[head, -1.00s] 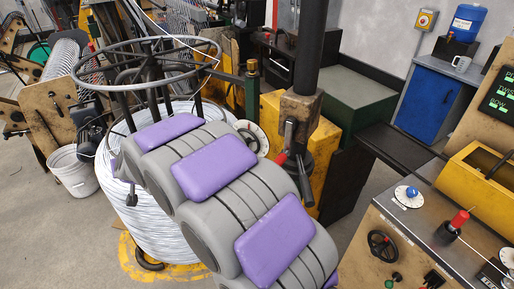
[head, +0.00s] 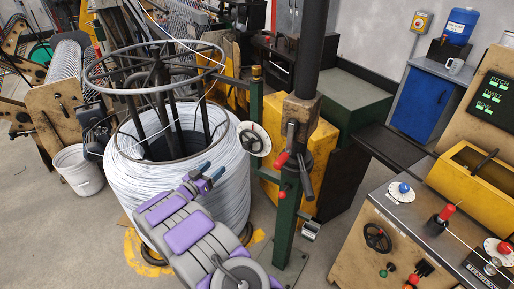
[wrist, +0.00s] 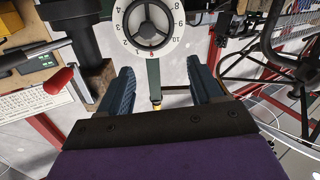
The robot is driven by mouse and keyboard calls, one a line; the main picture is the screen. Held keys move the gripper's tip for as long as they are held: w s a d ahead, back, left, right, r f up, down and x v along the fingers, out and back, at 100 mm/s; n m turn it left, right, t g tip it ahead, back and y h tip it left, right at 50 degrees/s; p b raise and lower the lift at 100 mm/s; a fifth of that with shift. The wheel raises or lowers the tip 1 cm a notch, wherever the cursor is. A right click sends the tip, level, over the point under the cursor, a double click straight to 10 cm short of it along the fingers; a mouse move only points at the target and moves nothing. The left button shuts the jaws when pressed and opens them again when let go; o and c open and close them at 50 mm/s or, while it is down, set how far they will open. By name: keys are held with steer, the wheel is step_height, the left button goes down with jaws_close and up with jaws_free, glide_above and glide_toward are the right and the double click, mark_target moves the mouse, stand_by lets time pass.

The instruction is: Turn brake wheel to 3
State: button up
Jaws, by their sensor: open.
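The brake wheel (head: 251,141) is a small black handwheel on a white round dial, fixed to a green post right of the wire coil. In the wrist view the brake wheel (wrist: 150,24) is at the top, facing me, with numbers around its rim and a red mark at the bottom. I cannot tell which number it is set to. My gripper (head: 207,177) is open and empty, left of and below the wheel in the head view. In the wrist view the fingers of my gripper (wrist: 160,88) are spread below the dial, apart from it.
A large wire coil (head: 225,180) with a black ring frame (head: 150,65) stands behind my arm. A dark column (head: 308,130) with red-tipped levers stands right of the wheel. A control bench (head: 395,215) is at the right. In the wrist view a red handle (wrist: 58,80) is at the left.

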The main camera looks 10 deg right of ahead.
mark_target(245, 147)
steer(key=shift+g+h, duration=0.3)
steer(key=shift+h, duration=0.1)
steer(key=x, duration=0.6)
steer(key=b+x, duration=0.1)
steer(key=x, duration=0.4)
steer(key=s+d+b+x, duration=0.1)
steer(key=x, duration=0.5)
steer(key=shift+w+d+f, duration=0.2)
steer(key=shift+d+f, duration=0.05)
steer(key=shift+f, duration=0.05)
steer(key=shift+a, duration=0.1)
steer(key=c, duration=1.1)
